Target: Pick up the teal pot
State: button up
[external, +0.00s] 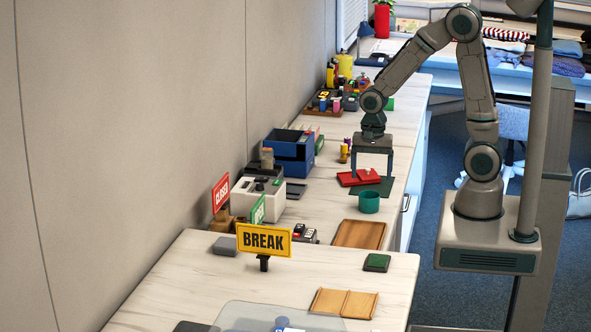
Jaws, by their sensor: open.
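The teal pot (369,202) is a small round cup-like vessel. It stands upright on the pale counter, right of centre in the external view. My gripper (372,174) points down above the counter, a little behind the pot in the picture. Its two dark fingers are spread apart. It looks to be over the red flat items (352,180) and the dark green mat (384,188). I see nothing held between the fingers. The exact gap between the fingertips and the red items cannot be told.
A brown wooden board (359,235) lies in front of the pot. A yellow BREAK sign (264,241) stands nearer on the counter. A blue bin (290,152) and a white-and-black machine (258,197) stand to the left by the wall. Clear counter lies left of the pot.

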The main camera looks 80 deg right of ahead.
aim_at(369, 202)
notch_tip(369, 202, down, 9)
jog(key=shift+w+f, duration=0.1)
jog(key=shift+w, duration=0.05)
dwell(0.4)
jog(key=c, duration=1.1)
